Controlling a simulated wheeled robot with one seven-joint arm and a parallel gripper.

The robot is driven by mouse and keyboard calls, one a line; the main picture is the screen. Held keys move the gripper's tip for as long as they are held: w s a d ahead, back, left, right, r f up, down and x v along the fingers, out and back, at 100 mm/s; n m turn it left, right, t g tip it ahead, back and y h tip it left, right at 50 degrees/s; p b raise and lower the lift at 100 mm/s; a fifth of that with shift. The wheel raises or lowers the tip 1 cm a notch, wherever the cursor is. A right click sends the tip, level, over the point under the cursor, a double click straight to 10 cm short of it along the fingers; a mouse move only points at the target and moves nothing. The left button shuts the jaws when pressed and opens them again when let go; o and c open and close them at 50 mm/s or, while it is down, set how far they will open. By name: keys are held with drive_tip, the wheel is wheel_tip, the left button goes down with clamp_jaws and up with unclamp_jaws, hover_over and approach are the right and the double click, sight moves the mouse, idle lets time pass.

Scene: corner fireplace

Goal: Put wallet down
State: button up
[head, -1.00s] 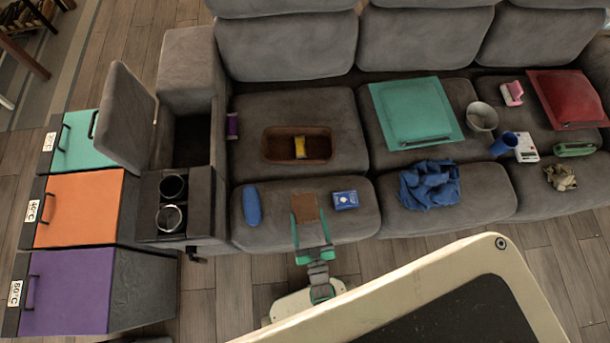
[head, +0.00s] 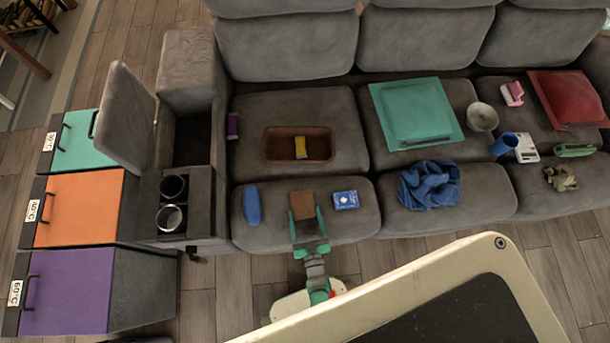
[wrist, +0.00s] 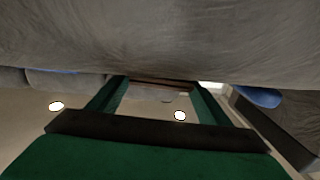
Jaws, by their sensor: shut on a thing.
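The brown wallet (head: 302,199) is at the front of the left seat cushion (head: 275,222) of the grey sofa. My gripper (head: 305,216), with green fingers, reaches in from the front and is shut on the wallet's near end. In the wrist view my gripper (wrist: 157,84) shows its two fingers with a thin reddish-brown edge of the wallet (wrist: 160,81) between the tips. The grey cushion fills the top of that view, close to the wallet. I cannot tell whether the wallet touches the cushion.
A blue oblong case (head: 252,205) lies left of the wallet and a blue card box (head: 346,200) lies close on its right. A brown tray (head: 271,147) holding a yellow item sits behind. A crumpled blue cloth (head: 429,185) lies farther right. Bare cushion surrounds the wallet.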

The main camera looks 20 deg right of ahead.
sight(309, 237)
drive_tip(key=o, duration=1.1)
drive_tip(key=shift+f, duration=0.1)
drive_tip(key=shift+s, duration=0.1)
drive_tip(key=shift+s+f, duration=0.1)
drive_tip(key=shift+s, duration=0.2)
drive_tip(key=s, duration=0.3)
drive_tip(key=s+a, duration=0.1)
drive_tip(key=s, duration=0.2)
drive_tip(key=shift+s+a, duration=0.15)
drive_tip(key=shift+s, duration=0.05)
wheel_tip(309, 237, up, 6)
drive_tip(key=shift+s+a+r, duration=0.1)
drive_tip(key=shift+s, duration=0.05)
drive_tip(key=shift+r, duration=0.95)
